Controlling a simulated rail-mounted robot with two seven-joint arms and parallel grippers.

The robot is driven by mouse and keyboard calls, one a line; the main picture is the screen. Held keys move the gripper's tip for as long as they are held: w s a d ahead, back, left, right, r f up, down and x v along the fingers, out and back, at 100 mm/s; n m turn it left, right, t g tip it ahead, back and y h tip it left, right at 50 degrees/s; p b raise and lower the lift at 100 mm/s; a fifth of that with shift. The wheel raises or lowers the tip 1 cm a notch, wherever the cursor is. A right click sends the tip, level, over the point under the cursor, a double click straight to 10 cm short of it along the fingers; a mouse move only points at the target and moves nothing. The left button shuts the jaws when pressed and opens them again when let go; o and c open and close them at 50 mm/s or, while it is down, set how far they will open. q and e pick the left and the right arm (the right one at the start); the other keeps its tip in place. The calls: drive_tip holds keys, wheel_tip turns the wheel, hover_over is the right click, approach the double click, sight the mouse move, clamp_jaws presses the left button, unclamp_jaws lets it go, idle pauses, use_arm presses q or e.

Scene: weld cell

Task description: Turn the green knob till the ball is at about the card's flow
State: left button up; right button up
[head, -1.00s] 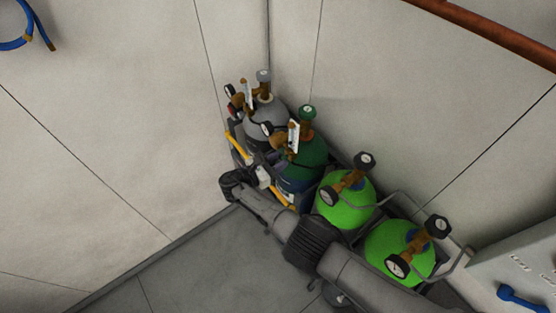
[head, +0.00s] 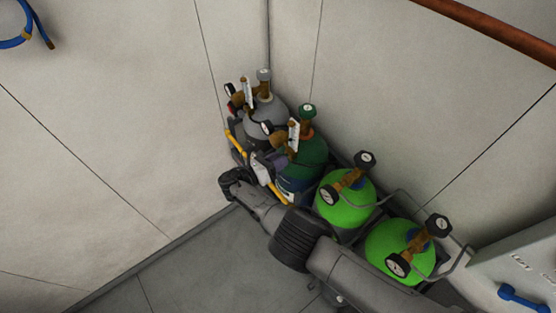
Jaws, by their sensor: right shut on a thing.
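The dark green cylinder (head: 311,153) stands in the rack with a brass regulator, a round gauge (head: 267,128) and an upright white flow tube (head: 293,135). A green handwheel (head: 307,111) tops its valve. My right gripper (head: 279,160) is at the front of this regulator, just below the flow tube. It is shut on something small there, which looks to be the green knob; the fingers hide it. The ball in the tube is too small to make out. I cannot pick out the card or its figure for certain. My left gripper is not in view.
A grey cylinder (head: 267,121) with its own flow tube (head: 247,93) stands behind, to the left. Two bright green cylinders (head: 345,207) (head: 386,253) stand to the right, near my right arm. A yellow rail (head: 234,141) runs along the rack's front. Floor at lower left is clear.

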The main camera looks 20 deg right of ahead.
drive_tip(key=shift+n, duration=0.5)
idle(0.4)
drive_tip(key=o, duration=0.9)
drive_tip(key=b+v, duration=0.6)
drive_tip(key=v, duration=0.7)
drive_tip(key=shift+s+a+f, duration=0.1)
drive_tip(key=shift+a, duration=0.3)
